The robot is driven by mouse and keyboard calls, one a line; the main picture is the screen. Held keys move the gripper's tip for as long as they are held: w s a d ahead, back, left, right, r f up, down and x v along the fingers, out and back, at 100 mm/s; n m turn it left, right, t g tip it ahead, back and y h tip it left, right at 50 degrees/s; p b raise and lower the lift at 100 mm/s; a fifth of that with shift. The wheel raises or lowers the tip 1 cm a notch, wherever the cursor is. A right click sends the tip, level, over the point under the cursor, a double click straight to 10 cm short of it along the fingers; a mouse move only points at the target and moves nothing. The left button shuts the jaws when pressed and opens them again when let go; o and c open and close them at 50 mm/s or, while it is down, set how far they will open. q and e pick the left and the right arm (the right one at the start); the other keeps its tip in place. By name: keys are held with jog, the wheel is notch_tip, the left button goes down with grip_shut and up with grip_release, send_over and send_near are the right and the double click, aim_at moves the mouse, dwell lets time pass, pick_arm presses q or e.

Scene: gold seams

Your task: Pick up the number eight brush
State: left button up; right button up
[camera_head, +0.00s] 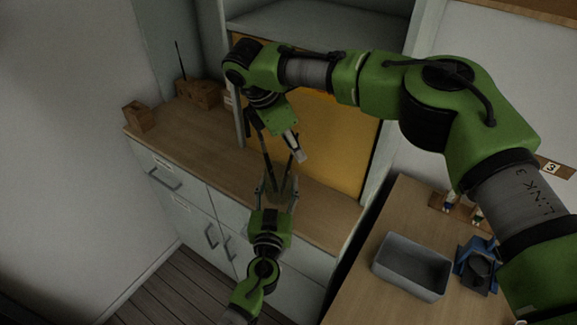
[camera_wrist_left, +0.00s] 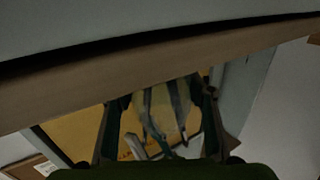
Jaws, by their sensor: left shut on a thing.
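My left gripper (camera_head: 275,192) is over the wooden counter and shut on a pale tan thing. In the left wrist view the pale tan thing (camera_wrist_left: 165,112) lies between the fingers, with darker strips along it; I cannot tell exactly what it is. Thin dark sticks (camera_head: 267,160) rise from it towards my right gripper; I cannot tell whether they are brush handles. My right gripper (camera_head: 279,143) hangs just above, pointing down, with a pale-tipped piece at its right side. Whether it is open or shut is unclear. No number eight can be read on any brush.
The wooden counter (camera_head: 215,135) has drawers below and a yellow panel (camera_head: 335,135) behind. A wooden box (camera_head: 198,94) with a thin dark stick and a small wooden block (camera_head: 139,116) stand at its left end. A grey tray (camera_head: 411,267) and a blue object (camera_head: 478,264) are on the right table.

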grip_shut()
jog(key=shift+r, duration=0.15)
notch_tip(320, 180, up, 10)
jog(key=shift+f, duration=0.1)
dwell(0.3)
pick_arm(q)
jog(key=o, duration=1.4)
